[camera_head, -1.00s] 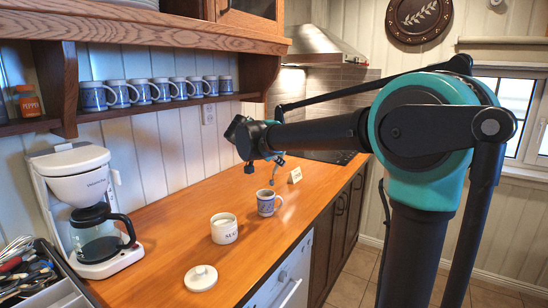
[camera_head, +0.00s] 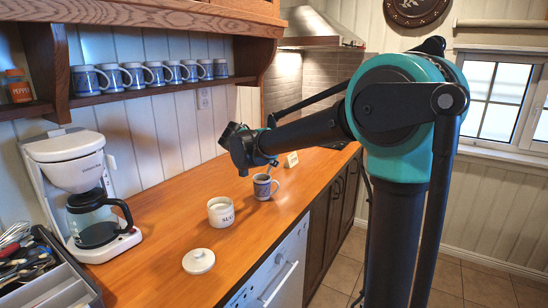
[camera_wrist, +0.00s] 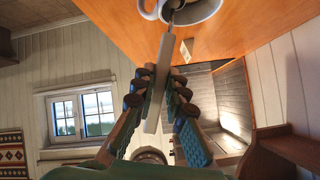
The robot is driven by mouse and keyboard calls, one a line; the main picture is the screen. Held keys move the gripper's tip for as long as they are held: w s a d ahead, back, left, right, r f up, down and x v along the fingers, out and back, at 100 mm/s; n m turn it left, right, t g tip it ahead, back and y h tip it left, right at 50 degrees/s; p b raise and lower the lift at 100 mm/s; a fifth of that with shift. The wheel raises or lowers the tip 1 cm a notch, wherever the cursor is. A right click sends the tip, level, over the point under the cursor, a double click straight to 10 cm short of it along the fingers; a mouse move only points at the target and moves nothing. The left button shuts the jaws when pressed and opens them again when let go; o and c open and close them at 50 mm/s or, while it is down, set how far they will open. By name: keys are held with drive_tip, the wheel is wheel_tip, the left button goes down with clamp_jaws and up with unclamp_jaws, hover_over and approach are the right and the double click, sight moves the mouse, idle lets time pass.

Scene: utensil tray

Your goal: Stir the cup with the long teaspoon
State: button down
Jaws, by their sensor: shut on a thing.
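The blue and white cup (camera_head: 263,191) stands upright on the counter. It also shows upside down at the top of the wrist view (camera_wrist: 205,12), partly cut off. My gripper (camera_wrist: 160,86) is shut on the long teaspoon (camera_wrist: 157,85), a thin grey handle between the fingers. The spoon's far end reaches into the cup's mouth in the wrist view, and its bowl is hidden there. In the head view my gripper (camera_head: 272,161) is just above the cup, with only a short piece of the spoon visible.
An open white sugar pot (camera_head: 221,213) stands left of the cup, its lid (camera_head: 198,261) nearer on the counter (camera_head: 165,220). A coffee maker (camera_head: 75,150) and utensil tray (camera_head: 75,290) are at left. A small card (camera_head: 291,159) stands behind the cup. Several mugs line the shelf (camera_head: 160,92).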

sight(268, 171)
drive_tip(key=shift+a+f, duration=0.25)
drive_tip(key=shift+f, duration=0.4)
drive_tip(key=shift+a+f, duration=0.3)
drive_tip(key=shift+f, duration=0.35)
drive_tip(key=shift+a+f, duration=0.25)
drive_tip(key=shift+f, duration=0.4)
drive_tip(key=shift+w, duration=0.15)
